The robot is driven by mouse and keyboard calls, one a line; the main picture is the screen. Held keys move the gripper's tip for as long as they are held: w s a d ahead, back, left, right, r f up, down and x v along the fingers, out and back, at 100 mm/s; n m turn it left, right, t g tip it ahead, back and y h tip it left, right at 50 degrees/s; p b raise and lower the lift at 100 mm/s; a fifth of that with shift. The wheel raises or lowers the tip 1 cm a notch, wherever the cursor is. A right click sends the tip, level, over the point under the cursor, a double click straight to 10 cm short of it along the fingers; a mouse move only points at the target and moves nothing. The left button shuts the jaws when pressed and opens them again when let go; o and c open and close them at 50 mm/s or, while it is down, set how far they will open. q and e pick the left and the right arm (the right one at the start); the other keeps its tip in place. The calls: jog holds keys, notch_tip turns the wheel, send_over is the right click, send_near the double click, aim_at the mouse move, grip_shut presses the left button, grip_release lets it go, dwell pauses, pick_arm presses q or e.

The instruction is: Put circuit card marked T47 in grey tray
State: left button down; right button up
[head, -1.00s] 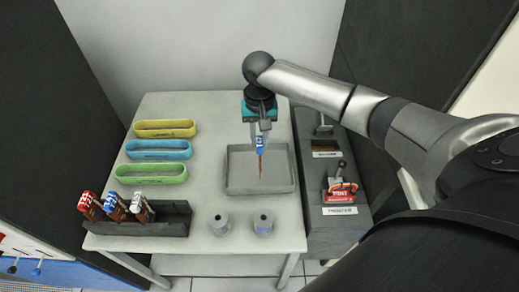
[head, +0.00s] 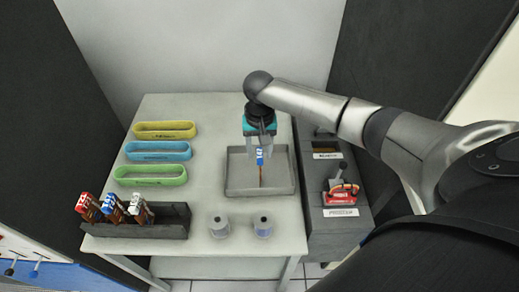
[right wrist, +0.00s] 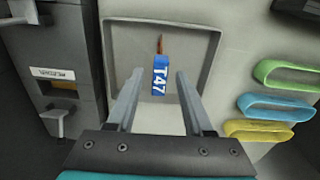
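The blue and copper card marked T47 (right wrist: 160,76) is in the grey tray (head: 233,188), inside its walls. It also shows in the head view (head: 260,158), below my right gripper (head: 260,140). In the right wrist view my right gripper (right wrist: 157,98) is open, with its fingers spread on either side of the card's near end and a gap on both sides. Whether the card lies fully flat on the tray floor is hard to tell. My left gripper is not in view.
A dark rack (head: 165,229) holds red, blue and white-topped cards at the front left. Yellow (head: 165,136), blue (head: 158,157) and green (head: 150,181) bins stand left of the tray. A dark machine (head: 340,240) with a lever is at right.

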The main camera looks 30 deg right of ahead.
jog(key=shift+r, duration=0.1)
notch_tip(320, 180, up, 12)
jog(key=p, duration=0.2)
dwell(0.3)
dwell(1.5)
